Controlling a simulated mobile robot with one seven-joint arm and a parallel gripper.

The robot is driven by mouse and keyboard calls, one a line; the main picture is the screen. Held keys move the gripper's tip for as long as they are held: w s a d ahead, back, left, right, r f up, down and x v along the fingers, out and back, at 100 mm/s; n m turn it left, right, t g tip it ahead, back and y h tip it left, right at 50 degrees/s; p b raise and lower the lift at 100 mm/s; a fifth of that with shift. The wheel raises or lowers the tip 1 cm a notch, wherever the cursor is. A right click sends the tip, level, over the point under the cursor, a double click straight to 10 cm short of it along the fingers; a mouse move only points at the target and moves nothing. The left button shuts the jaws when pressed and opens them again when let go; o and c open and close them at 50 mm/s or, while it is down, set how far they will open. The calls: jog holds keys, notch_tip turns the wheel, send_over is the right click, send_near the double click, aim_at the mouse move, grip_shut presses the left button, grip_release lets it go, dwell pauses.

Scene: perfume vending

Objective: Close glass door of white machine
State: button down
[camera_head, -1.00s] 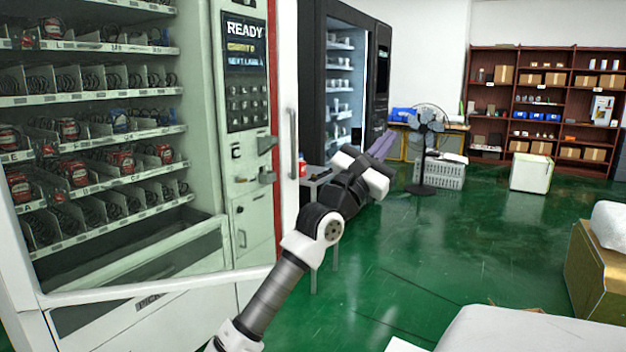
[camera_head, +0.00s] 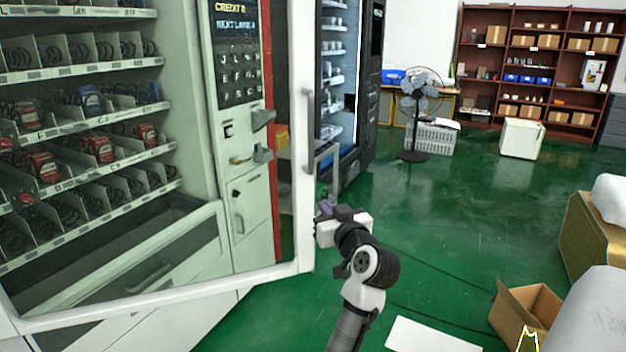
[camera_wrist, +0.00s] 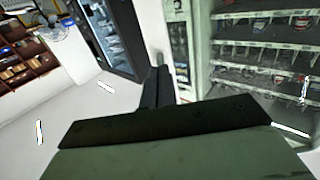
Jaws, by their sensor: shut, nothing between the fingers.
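The white machine (camera_head: 190,225) stands at left in the head view, with rows of goods on its shelves. Its glass door (camera_head: 302,215) stands open, its white frame running across the front and its free edge at the right. A long vertical handle (camera_head: 308,130) is on that edge. My gripper (camera_head: 324,206) is shut and empty, just right of the lower part of the free edge. I cannot tell whether it touches the frame. In the wrist view my dark fingers (camera_wrist: 157,86) are together, with the machine's shelves (camera_wrist: 265,50) at the right.
A black vending machine (camera_head: 362,110) stands behind the door. A fan (camera_head: 420,95) and a white crate (camera_head: 432,137) are farther back. An open cardboard box (camera_head: 525,312) and a white sheet (camera_head: 430,337) lie at front right.

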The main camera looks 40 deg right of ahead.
jog(key=p, duration=0.5)
send_near(302, 179)
jog(key=x, duration=0.5)
jog(key=shift+w+d+r, duration=0.1)
jog(key=shift+w, duration=0.05)
jog(key=shift+x, duration=0.75)
jog(key=shift+w, duration=0.1)
